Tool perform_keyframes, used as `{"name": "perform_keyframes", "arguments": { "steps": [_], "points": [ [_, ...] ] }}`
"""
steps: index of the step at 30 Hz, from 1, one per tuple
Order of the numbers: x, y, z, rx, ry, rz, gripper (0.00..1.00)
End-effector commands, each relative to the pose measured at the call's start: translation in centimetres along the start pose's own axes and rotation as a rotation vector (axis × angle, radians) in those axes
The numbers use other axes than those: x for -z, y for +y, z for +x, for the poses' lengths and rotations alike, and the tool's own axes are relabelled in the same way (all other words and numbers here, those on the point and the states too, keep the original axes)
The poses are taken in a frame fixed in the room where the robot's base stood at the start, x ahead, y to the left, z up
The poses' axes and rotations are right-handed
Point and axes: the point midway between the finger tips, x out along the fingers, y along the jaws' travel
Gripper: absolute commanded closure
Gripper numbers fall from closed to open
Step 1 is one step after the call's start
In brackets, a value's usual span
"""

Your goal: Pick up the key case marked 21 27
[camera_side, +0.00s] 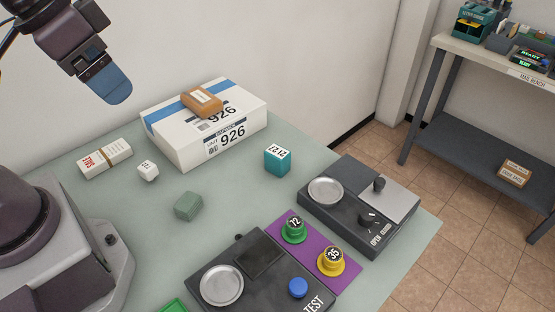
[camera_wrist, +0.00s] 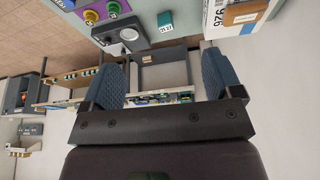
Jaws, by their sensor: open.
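A teal box-shaped case (camera_side: 277,160) stands on the green table, right of the white carton. Its pale top label carries small digits, hard to read, that may be 21 27. It also shows in the wrist view (camera_wrist: 165,19), at the top, with its label facing me. My gripper (camera_side: 110,90) is high at the upper left in the side view, above the table and well apart from the case. In the wrist view my gripper (camera_wrist: 160,80) has its two blue fingers spread wide, with nothing between them.
A white carton (camera_side: 188,150) marked 926 bears a brown packet (camera_side: 202,99). A white die-like cube (camera_side: 148,171), a red-lettered box (camera_side: 105,158) and a green block (camera_side: 188,206) lie left. Dark devices (camera_side: 345,225) and a purple mat (camera_side: 312,248) with round pieces occupy the front right.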

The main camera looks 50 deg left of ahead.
Motion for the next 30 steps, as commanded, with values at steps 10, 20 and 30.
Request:
{"name": "perform_keyframes", "arguments": {
  "steps": [10, 20, 30],
  "points": [
    [-2.6, -1.1, 9.8, 0.209, -0.538, 0.423, 0.15],
    [-1.7, -6.4, 15.6, 0.730, -0.917, 1.035, 0.15],
    [6.5, -5.4, 22.4, 1.426, -0.912, 1.915, 0.15]
  ]
}}
